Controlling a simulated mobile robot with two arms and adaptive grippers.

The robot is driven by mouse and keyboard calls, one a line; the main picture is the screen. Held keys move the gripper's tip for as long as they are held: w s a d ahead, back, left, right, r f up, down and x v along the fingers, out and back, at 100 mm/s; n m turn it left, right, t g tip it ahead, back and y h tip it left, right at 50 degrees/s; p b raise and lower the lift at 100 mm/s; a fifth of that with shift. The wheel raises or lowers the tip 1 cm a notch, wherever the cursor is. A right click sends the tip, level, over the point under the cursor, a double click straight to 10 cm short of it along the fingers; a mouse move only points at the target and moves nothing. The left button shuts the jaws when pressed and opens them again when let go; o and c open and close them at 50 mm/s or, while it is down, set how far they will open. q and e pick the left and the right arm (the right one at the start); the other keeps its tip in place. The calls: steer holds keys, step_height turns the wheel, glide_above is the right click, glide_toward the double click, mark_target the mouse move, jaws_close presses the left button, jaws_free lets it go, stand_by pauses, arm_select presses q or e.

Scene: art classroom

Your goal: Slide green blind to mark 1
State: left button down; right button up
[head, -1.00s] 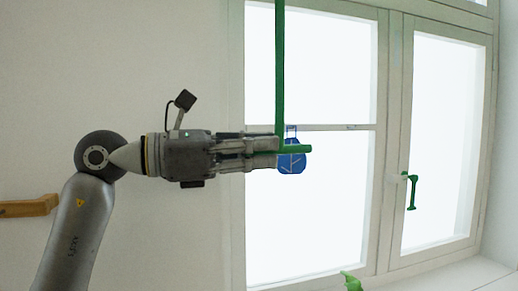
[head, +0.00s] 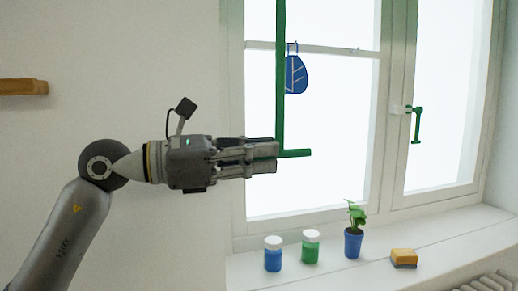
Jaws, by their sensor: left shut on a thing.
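A green vertical rod (head: 280,85) runs down from the top edge of the head view in front of the left window pane. It ends in a short green crossbar (head: 297,153). My left gripper (head: 264,155) reaches in from the left and is shut on the left part of this crossbar, whose right end sticks out past the fingertips. The blind's upper part is out of view, and I see no numbered mark. My right gripper is not in view.
A green window handle (head: 417,123) is at right.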

arm_select(q)
steer(key=shift+f, duration=0.8)
steer(key=c, duration=1.6)
jaws_free()
steer(key=shift+o, duration=0.4)
steer(key=shift+a, duration=0.2)
steer(key=shift+o, duration=0.3)
steer(key=v, duration=1.1)
steer(key=shift+s+a, duration=0.2)
steer(key=shift+a, duration=0.15)
steer(key=shift+r, duration=0.1)
steer(key=shift+d, duration=0.2)
